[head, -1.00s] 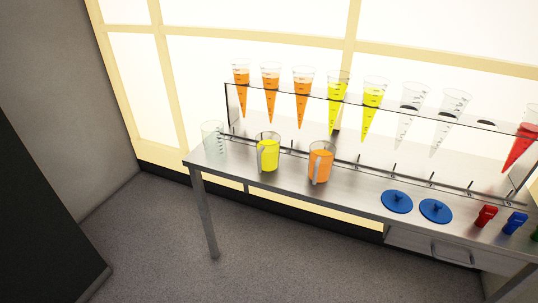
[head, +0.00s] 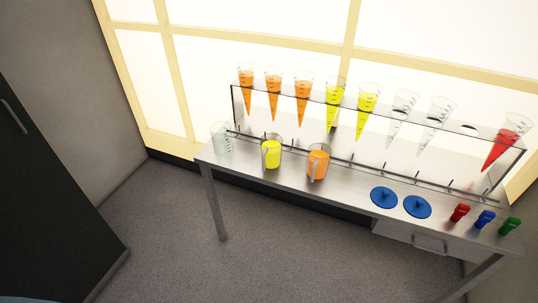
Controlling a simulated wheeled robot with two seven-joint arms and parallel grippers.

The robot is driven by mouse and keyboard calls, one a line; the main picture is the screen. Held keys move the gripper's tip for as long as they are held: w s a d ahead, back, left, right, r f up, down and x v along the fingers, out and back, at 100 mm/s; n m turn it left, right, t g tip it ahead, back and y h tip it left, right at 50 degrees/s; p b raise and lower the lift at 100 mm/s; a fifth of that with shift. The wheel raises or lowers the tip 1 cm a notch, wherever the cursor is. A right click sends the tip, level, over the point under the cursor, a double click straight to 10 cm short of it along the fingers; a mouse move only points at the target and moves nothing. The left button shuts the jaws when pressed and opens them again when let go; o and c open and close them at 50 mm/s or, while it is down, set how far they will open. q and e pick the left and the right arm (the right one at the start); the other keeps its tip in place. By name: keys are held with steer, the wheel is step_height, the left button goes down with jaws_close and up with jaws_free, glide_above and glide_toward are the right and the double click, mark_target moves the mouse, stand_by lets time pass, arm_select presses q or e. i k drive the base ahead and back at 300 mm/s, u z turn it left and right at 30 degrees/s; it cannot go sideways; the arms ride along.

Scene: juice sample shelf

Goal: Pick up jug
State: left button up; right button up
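Three jugs stand upright on the left part of the metal table (head: 345,185) in the head view. A clear, empty-looking jug (head: 221,140) is at the far left end. A jug of yellow liquid (head: 271,154) stands to its right, and a jug of orange liquid (head: 317,162) stands right of that. The yellow and orange jugs have handles facing the front. Neither of my grippers is in view, so I cannot see their state or their distance from the jugs.
A rack (head: 385,112) behind the jugs holds several cones of orange, yellow, clear and red. Two blue lids (head: 384,197) and small red (head: 460,213), blue (head: 484,219) and green (head: 509,226) items lie at the right. A dark cabinet (head: 45,200) stands left. The floor (head: 300,245) in front is clear.

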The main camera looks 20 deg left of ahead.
mark_target(271, 143)
steer(key=u, duration=0.45)
steer(key=k, duration=0.2)
steer(key=z, duration=1.2)
steer(key=i, duration=1.1)
steer(key=u, duration=0.9)
steer(key=i, duration=0.6)
steer(key=u, duration=0.6)
